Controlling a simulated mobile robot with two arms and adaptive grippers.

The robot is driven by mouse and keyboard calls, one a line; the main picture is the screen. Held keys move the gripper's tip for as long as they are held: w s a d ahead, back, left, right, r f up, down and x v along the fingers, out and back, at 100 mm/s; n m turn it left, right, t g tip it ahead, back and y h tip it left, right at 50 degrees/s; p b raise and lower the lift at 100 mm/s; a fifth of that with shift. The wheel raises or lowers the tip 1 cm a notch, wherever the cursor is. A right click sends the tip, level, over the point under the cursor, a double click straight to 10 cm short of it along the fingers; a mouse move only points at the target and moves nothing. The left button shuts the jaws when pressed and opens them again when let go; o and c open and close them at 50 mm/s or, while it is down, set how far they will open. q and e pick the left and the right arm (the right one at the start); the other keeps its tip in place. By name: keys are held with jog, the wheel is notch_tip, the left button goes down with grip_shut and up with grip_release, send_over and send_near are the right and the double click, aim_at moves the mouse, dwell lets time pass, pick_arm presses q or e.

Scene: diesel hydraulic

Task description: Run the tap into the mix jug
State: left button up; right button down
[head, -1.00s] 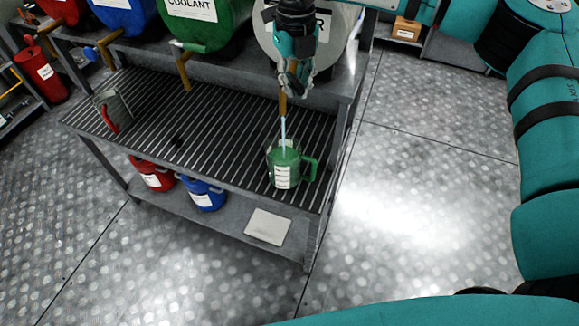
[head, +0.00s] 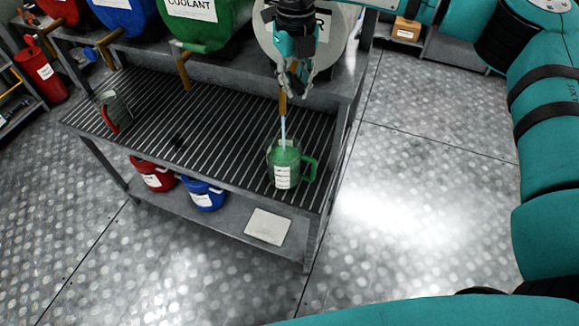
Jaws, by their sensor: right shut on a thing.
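The mix jug, green and see-through with a green handle and a white label (head: 283,177), stands upright on the slatted rack (head: 225,150). A brass tap spout (head: 282,103) of the white drum (head: 264,38) is above it, and a pale blue stream (head: 284,130) runs from it into the jug. My right gripper (head: 292,90) is shut at this tap, just above the spout; the tap's handle is hidden by the fingers. The liquid level inside the jug is hard to read. My left gripper is not in view.
Green coolant (head: 205,22), blue (head: 128,15) and red (head: 65,10) drums stand along the rack's back. A grey jug with a red handle (head: 115,110) is at the rack's left. Red (head: 152,177) and blue (head: 204,196) containers and a pale pad (head: 268,227) lie on the lower shelf.

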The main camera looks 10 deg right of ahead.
jog(key=shift+w+d+r, duration=0.1)
jog(key=shift+r, duration=0.05)
dwell(0.4)
jog(key=w+d+n, duration=0.1)
jog(key=n, duration=0.2)
jog(key=w+d+n, duration=0.1)
jog(key=n, duration=0.2)
jog(key=w+d+n, duration=0.1)
jog(key=d+n, duration=0.1)
jog(key=n, duration=0.1)
jog(key=c, duration=1.3)
grip_release()
jog(key=shift+s, duration=0.1)
jog(key=shift+c, duration=0.2)
notch_tip(320, 180, up, 12)
